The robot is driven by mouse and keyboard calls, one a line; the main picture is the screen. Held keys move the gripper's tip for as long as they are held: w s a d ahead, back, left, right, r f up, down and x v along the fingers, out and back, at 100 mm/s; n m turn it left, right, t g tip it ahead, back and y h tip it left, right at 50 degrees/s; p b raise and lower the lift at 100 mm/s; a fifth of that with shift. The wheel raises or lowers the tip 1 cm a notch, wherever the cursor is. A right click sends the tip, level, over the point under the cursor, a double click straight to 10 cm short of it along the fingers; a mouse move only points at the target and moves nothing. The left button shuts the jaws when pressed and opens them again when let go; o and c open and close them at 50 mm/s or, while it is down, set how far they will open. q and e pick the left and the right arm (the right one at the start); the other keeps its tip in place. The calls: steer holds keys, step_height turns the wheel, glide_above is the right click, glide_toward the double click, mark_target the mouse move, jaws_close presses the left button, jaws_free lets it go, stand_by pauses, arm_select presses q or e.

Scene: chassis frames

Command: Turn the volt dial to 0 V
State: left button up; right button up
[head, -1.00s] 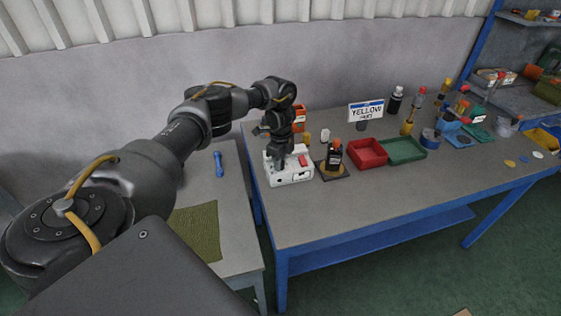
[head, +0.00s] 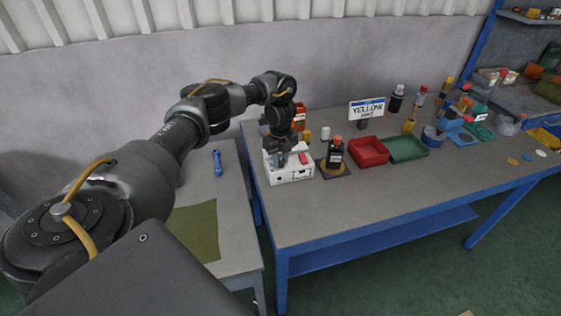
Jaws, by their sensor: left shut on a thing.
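A white box-like device (head: 288,174) with a red part on its top stands at the left end of the blue-legged table. My left gripper (head: 281,158) reaches down onto the top of this device from above. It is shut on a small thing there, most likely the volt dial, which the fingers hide. The dial's pointer and markings cannot be read at this size. My right gripper does not show.
A dark bottle (head: 335,153) on a dark pad stands just right of the device. A red tray (head: 369,152) and a green tray (head: 407,148) lie further right. A "YELLOW" sign (head: 366,110) stands behind. The table's front middle is clear.

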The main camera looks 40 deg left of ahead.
mark_target(280, 160)
arm_select(q)
steer(key=m, duration=0.5)
steer(key=shift+m+b, duration=0.4)
stand_by(0.4)
steer(key=o, duration=1)
steer(key=shift+r, duration=0.15)
steer(key=shift+w+r, duration=0.1)
steer(key=shift+r, duration=0.3)
step_height(280, 160, up, 10)
steer(key=shift+f+p, duration=0.1)
steer(key=shift+p, duration=0.6)
